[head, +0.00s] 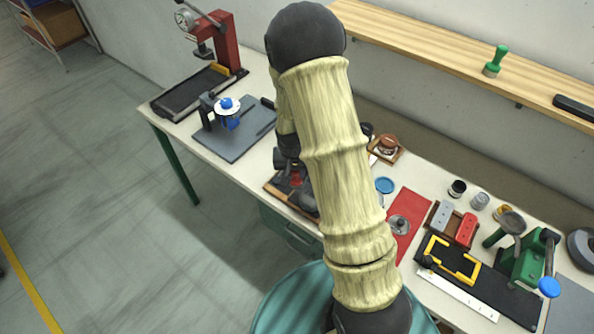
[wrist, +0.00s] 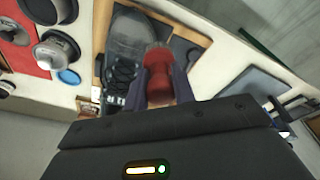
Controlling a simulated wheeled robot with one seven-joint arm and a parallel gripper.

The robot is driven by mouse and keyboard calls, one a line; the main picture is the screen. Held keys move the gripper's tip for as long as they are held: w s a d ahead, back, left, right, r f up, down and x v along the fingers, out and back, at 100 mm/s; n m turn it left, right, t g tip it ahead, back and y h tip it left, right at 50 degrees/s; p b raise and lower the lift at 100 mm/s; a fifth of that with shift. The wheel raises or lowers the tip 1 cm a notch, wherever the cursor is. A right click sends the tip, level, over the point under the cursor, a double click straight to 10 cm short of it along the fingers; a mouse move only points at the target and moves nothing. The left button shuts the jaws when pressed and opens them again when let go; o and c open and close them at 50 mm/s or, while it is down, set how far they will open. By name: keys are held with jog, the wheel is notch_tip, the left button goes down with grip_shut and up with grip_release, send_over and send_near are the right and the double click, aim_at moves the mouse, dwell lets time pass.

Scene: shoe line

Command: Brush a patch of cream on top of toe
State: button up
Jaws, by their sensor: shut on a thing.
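A dark grey laced shoe (wrist: 122,62) lies in a wooden-edged tray, its rounded toe (wrist: 130,25) toward the top of the wrist view. My gripper (wrist: 158,92) is shut on a red-brown rounded handle, seemingly the brush (wrist: 158,65), between its two fingers. The brush is over the right side of the shoe, near the toe. Its working end is hidden, so I cannot tell whether it touches. No cream patch can be made out on the toe. In the head view my arm hides most of the shoe; a small red part (head: 295,179) shows by the tray.
The wooden tray (head: 277,193) sits at the bench's front edge. A red mat (head: 413,203) with a grey round piece, a blue disc (head: 385,185) and a wooden stand (head: 400,152) are to its right. A grey board (head: 250,140) with a clamp stands left.

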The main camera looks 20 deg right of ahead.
jog(key=shift+s+a+r+p, duration=0.2)
jog(key=shift+r+p, duration=0.1)
jog(key=shift+r, duration=0.3)
jog(key=shift+s+a+r+p, duration=0.2)
jog(key=shift+r+p, duration=0.1)
jog(key=shift+r, duration=0.3)
jog(key=r, duration=0.1)
jog(key=p, duration=0.1)
jog(key=a+r+p, duration=0.1)
jog(key=shift+s+r, duration=0.3)
jog(key=shift+r, duration=0.05)
